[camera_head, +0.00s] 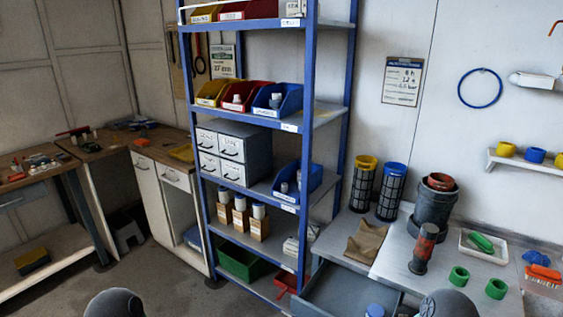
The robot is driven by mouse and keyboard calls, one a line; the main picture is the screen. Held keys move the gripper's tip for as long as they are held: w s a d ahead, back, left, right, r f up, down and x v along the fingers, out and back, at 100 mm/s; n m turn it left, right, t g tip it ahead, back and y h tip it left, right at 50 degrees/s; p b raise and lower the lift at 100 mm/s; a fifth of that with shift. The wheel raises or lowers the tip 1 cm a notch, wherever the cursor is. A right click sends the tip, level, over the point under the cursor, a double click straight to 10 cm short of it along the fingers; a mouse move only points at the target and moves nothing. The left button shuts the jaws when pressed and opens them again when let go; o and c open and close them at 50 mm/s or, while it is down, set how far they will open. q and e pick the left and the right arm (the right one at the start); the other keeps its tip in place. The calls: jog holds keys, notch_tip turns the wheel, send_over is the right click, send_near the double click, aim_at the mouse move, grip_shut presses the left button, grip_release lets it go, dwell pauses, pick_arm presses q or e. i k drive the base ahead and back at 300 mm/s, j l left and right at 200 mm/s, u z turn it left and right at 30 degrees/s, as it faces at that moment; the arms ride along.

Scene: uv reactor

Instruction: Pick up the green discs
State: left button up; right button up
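Two green discs, short and ring-like with a darker centre, lie on the grey worktop at the lower right. The left disc (458,276) and the right disc (496,288) are a small gap apart. A green object (481,242) lies in a white tray (467,249) just behind them; I cannot tell whether it is a disc. Neither of my grippers shows. Only dark rounded parts of my arms show at the bottom edge, one at left and one right of centre, below the left disc.
A red-and-black cylinder (423,249) stands left of the discs, before a dark pot (434,207). A tray with orange items (543,275) is at right. An open drawer (345,291) juts out at front. A blue-framed shelf (308,130) stands left of the worktop.

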aim_at(459, 276)
jog(key=z, duration=1.4)
jog(key=i+l+u, duration=0.1)
jog(key=u, duration=0.35)
jog(key=l+u, duration=0.2)
jog(key=u, duration=0.3)
jog(key=i+l+u, duration=0.1)
jog(key=u, duration=0.35)
jog(key=l+u, duration=0.3)
jog(key=u, duration=0.2)
